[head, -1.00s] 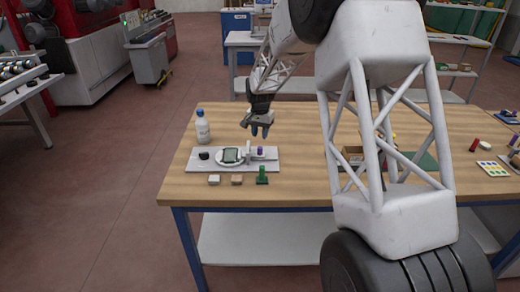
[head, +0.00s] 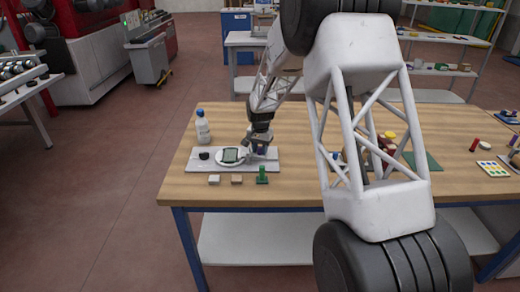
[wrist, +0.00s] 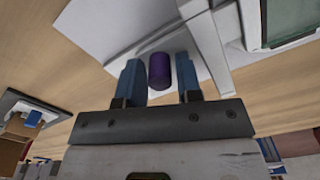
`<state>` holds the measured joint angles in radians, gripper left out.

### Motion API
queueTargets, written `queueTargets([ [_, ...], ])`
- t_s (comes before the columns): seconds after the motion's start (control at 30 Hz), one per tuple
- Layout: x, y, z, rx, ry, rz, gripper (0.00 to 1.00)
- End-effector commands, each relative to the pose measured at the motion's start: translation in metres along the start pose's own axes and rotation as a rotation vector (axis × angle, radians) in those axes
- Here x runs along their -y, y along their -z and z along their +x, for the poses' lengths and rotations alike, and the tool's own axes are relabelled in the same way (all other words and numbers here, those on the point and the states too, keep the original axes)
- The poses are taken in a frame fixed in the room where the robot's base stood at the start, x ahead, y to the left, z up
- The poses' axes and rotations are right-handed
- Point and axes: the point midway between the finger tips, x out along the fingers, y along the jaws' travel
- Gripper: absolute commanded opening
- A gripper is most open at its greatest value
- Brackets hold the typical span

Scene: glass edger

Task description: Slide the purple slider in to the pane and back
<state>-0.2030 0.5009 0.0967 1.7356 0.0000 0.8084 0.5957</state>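The purple slider (wrist: 159,70) stands between the two blue fingertips of my gripper (wrist: 159,82) in the wrist view. A small gap shows on each side of it, so my gripper is open around it. In the head view my gripper (head: 258,147) is low over the right part of the light grey base plate (head: 194,168) and mostly hides the slider. The dark greenish square pane (head: 230,155) lies on a round white holder left of the gripper. Its corner shows at the upper right of the wrist view (wrist: 288,18). A white upright bar (wrist: 207,45) stands between slider and pane.
A clear bottle (head: 203,127) stands behind the plate. A black knob (head: 204,155) is on the plate's left. A cream block (head: 214,180), a brown block (head: 237,180) and a green piece (head: 262,176) stand along its front. The wooden table's front left is clear.

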Motion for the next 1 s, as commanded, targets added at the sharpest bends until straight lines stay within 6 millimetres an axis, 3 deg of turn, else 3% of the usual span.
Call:
queueTargets([
  [0.23, 0.000, 0.000, 0.000, 0.000, 0.000, 0.000, 0.31],
  [0.43, 0.000, 0.000, 0.000, 0.000, 0.000, 0.000, 0.00],
  [0.73, -0.005, 0.002, -0.001, 0.000, 0.000, 0.001, 0.00],
  [1.0, -0.036, 0.015, -0.001, -0.001, 0.000, 0.001, 0.00],
])
